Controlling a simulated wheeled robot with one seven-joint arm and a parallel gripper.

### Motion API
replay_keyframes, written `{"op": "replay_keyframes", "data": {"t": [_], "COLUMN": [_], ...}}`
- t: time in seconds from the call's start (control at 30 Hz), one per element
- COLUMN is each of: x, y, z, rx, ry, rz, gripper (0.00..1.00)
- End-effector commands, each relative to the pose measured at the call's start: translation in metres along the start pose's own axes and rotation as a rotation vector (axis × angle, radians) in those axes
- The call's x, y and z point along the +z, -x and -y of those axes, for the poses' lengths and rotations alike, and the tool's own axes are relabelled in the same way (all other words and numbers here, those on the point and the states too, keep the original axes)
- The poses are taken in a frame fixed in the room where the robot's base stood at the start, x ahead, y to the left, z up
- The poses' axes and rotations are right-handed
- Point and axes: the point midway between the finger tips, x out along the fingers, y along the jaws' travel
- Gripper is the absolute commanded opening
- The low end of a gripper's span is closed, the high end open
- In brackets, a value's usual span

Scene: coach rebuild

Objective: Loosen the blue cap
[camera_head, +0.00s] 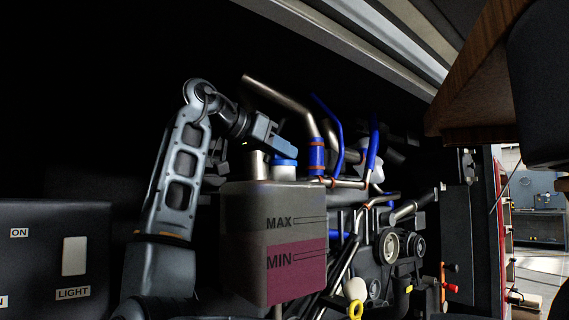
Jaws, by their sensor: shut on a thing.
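The blue cap (284,162) sits on top of the translucent coolant tank (258,216). The tank is marked MAX and MIN, and pink fluid stands near the MIN mark. My gripper (277,150) is at the cap from above and left, and it is shut on the cap. The gripper covers the cap's upper part. Whether the cap has turned on its neck cannot be told from this view.
Blue and metal hoses (317,155) rise just right of the cap. Pulleys (389,245) and pipes fill the lower right. A dark panel (50,260) with ON and LIGHT labels stands at left. A pale beam crosses the top.

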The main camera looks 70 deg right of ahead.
Motion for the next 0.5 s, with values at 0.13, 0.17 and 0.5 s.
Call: {"op": "replay_keyframes", "data": {"t": [0.13, 0.17, 0.5], "x": [0.0024, 0.0027, 0.0014], "y": [-0.0002, -0.0002, -0.001], "z": [-0.0007, -0.001, -0.0026], "rx": [-0.07, -0.092, -0.428], "ry": [0.02, 0.026, 0.136], "rz": [0.001, 0.001, 0.002], "gripper": [0.0, 0.0, 0.0]}}
